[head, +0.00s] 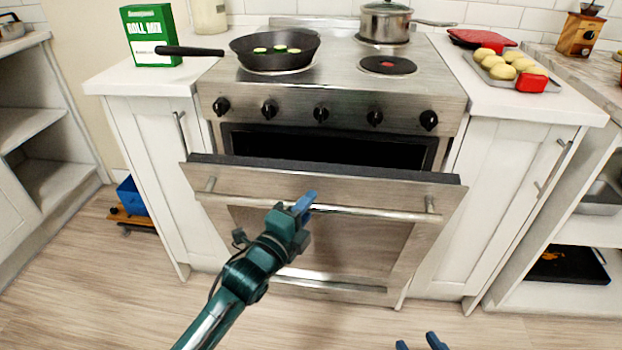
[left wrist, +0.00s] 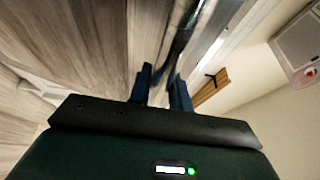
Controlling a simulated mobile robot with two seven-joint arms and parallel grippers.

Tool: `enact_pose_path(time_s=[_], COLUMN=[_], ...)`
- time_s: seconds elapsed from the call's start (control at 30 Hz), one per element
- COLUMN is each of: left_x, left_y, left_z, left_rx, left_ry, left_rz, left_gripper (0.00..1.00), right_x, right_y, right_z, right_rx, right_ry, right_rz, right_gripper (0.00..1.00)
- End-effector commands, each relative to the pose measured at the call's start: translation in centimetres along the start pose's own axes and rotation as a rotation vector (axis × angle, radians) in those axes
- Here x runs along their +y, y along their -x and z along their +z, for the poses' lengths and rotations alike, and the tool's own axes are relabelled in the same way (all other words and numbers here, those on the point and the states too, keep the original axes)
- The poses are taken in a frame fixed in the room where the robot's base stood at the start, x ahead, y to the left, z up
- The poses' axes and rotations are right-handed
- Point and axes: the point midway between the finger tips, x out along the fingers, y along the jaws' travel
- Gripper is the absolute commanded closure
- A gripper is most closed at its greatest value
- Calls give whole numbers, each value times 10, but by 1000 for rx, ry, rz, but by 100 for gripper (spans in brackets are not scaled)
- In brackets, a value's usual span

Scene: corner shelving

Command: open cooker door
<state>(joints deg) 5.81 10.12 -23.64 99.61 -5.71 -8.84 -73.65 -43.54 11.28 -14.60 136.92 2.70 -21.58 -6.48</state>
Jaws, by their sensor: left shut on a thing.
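The cooker door (head: 385,245) is steel with a window. It is tilted outward at the top, leaving a dark gap to the oven inside (head: 320,143). A horizontal bar handle (head: 370,212) runs across its upper front. My left gripper (head: 304,203) is shut on this handle near its middle. In the left wrist view the handle (left wrist: 182,32) runs up from between the fingers of my left gripper (left wrist: 160,88). My right gripper (head: 420,343) shows only its blue fingertips at the bottom edge; they are apart with nothing between them.
A frying pan (head: 275,50) and a pot (head: 385,20) stand on the hob above several black knobs. White cabinets (head: 150,165) flank the cooker. A tray (head: 540,82) of yellow food lies on the right counter. The floor (head: 90,290) in front is clear.

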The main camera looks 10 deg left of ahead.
Motion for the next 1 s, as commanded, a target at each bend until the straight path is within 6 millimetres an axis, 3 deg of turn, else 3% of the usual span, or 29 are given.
enact_pose_path(time_s=[0.03,0.1,0.3,0.7,0.87,1.0], left_x=[12,17,28,29,29,29], left_y=[14,30,59,64,64,64], left_z=[-7,-14,-25,-27,-27,-27], left_rx=[2,2,1,1,0,0], left_ry=[6,3,0,-2,-2,-2], left_rz=[8,3,3,1,0,0], left_gripper=[100,100,100,100,100,100], right_x=[-1,-2,-2,-1,-4,-16], right_y=[-1,-1,-2,-2,-5,-28], right_z=[2,0,-5,-6,-7,-23], right_rx=[-4,-4,9,13,14,46], right_ry=[1,2,3,5,-16,-108], right_rz=[-2,-5,-6,-8,-21,-72], right_gripper=[64,64,64,64,77,88])
